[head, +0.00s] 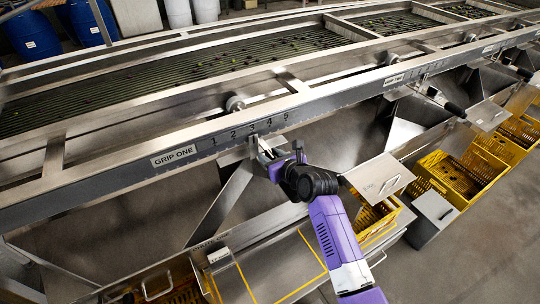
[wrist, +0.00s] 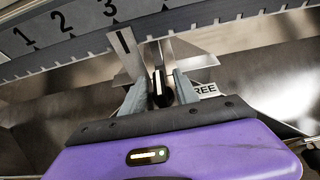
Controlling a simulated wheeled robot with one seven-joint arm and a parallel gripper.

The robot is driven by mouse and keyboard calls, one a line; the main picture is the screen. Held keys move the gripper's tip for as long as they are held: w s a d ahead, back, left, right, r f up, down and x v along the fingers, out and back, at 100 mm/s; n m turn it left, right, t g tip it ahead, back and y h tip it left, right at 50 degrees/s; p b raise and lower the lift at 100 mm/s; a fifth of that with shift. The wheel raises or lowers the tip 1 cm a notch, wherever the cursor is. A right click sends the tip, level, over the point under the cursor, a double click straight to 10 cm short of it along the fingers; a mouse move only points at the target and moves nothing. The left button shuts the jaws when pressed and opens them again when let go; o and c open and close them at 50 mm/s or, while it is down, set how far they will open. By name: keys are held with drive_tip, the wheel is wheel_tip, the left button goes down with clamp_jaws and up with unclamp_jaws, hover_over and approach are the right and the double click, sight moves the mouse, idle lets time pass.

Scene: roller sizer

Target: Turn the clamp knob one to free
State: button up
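The clamp knob (wrist: 158,86) is small and dark with a white line on it. It shows in the wrist view between the fingers of my gripper (wrist: 160,84). Its white line runs nearly upright in that picture. A FREE label (wrist: 206,90), partly hidden by the right finger, lies to the knob's right. The fingers stand on either side of the knob, with a gap that looks visible. In the head view my gripper (head: 268,152) is just below the numbered rail and hides the knob. A metal pointer plate (wrist: 127,52) with a black line stands just right of the 3.
The numbered rail (head: 250,128) has a GRIP ONE label (head: 173,156) at its left and a toothed lower edge. The roller bed (head: 200,75) lies behind it. Sloping metal chutes, a lidded plate (head: 380,178) and yellow crates (head: 462,176) stand below and to the right.

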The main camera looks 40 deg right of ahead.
clamp_jaws()
